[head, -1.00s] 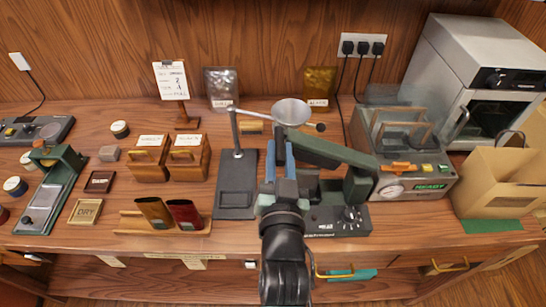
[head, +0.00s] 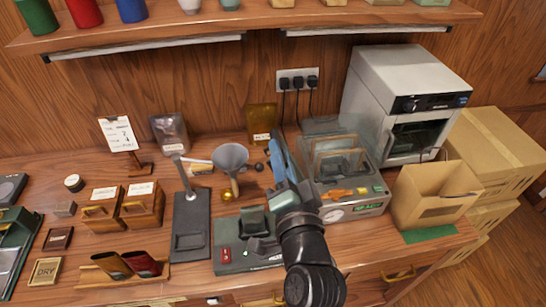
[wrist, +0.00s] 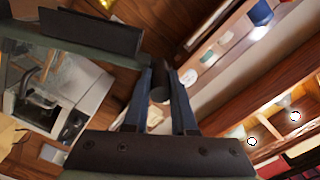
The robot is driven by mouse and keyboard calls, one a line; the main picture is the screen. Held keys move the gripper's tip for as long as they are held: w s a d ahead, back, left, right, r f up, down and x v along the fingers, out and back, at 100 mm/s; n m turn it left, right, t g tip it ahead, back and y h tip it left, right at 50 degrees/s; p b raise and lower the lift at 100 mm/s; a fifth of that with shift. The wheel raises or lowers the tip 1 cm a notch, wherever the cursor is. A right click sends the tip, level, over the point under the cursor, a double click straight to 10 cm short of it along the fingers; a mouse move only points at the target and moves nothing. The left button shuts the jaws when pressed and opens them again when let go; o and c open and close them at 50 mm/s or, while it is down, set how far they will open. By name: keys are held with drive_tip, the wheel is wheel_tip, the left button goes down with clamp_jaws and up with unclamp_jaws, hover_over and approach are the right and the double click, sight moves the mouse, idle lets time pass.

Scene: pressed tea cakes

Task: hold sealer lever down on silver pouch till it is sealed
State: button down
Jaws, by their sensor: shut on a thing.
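My gripper (head: 280,152) is at the sealer, its blue fingers pointing up and away. In the wrist view the fingers (wrist: 160,82) are shut on a dark round grip of the sealer lever (wrist: 70,52), whose green bar runs off to the left. In the head view my arm hides most of the lever, and how far down it is cannot be told. The sealer base (head: 238,266), with a red switch, lies below and left of my gripper. A silver pouch (head: 170,134) with a label leans at the back wall. I cannot see whether a pouch lies in the sealer.
A grey funnel (head: 230,158) and a dark post stand (head: 192,215) are left of the gripper. A machine with a green display (head: 358,207) and an open carton (head: 437,192) are right. A gold pouch (head: 262,120) stands behind. A shelf (head: 200,30) overhangs the bench.

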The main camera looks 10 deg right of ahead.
drive_tip(key=shift+d+r, duration=0.15)
drive_tip(key=shift+d, duration=0.25)
drive_tip(key=c, duration=0.7)
unclamp_jaws()
drive_tip(key=shift+s, duration=0.1)
drive_tip(key=s+b, duration=0.4)
drive_tip(key=s, duration=0.8)
drive_tip(key=shift+s, duration=0.4)
